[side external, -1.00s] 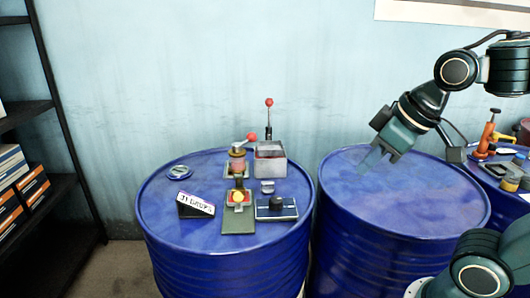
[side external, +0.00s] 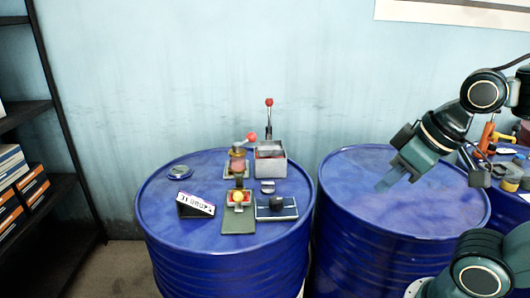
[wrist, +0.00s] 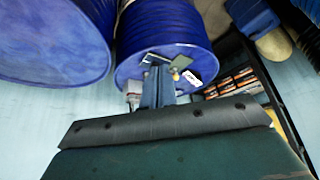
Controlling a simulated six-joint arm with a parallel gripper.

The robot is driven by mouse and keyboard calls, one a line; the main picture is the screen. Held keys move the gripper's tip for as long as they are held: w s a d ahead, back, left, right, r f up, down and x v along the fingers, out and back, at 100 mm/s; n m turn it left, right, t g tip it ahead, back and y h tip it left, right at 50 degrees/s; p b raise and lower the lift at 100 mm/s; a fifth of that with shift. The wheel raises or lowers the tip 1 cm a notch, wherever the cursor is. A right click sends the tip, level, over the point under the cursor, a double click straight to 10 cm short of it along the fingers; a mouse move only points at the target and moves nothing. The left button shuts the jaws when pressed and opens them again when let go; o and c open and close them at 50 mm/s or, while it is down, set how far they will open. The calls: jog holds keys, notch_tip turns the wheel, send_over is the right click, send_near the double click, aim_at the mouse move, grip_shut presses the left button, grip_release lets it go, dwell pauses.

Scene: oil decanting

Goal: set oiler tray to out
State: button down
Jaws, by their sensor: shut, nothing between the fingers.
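A small oiler (side external: 237,163) with an amber jar and a red-knobbed lever stands on the left blue drum. In front of it, a red tray piece with a yellow knob (side external: 238,197) sits on a flat green base (side external: 238,221). I take this piece for the oiler tray, but cannot tell for sure, nor read its position. My gripper (side external: 383,186) hangs over the right drum, well to the right of these things, shut and empty. In the wrist view my fingers (wrist: 157,88) overlap the distant drum-top things and hide part of them.
A grey box (side external: 270,163) with a tall red-knobbed lever stands behind right of the tray. A blue plate with a black knob (side external: 277,206) and a tilted label sign (side external: 196,204) flank it. The right drum (side external: 345,185) is bare. A shelf (side external: 62,185) stands at left.

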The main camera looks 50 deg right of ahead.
dwell(0.4)
jog(key=c, duration=1.3)
grip_release()
jog(key=shift+w+r, duration=0.15)
jog(key=shift+w, duration=0.05)
jog(key=shift+o, duration=1)
jog(key=shift+w+d+r, duration=0.1)
jog(key=shift+w+r, duration=0.1)
jog(key=shift+w, duration=0.1)
jog(key=w+r+n+g+h, duration=0.1)
jog(key=w+r+g+h, duration=0.2)
jog(key=w, duration=1.7)
jog(key=w+a+f+g, duration=0.1)
jog(key=w+f, duration=0.3)
jog(key=w, duration=0.4)
jog(key=w+a+f+n+g, duration=0.1)
jog(key=w+a+f, duration=0.3)
jog(key=w, duration=0.3)
jog(key=shift+w+a+f+y, duration=0.15)
jog(key=shift+w+f+y, duration=0.25)
jog(key=shift+f, duration=0.2)
jog(key=shift+f, duration=0.15)
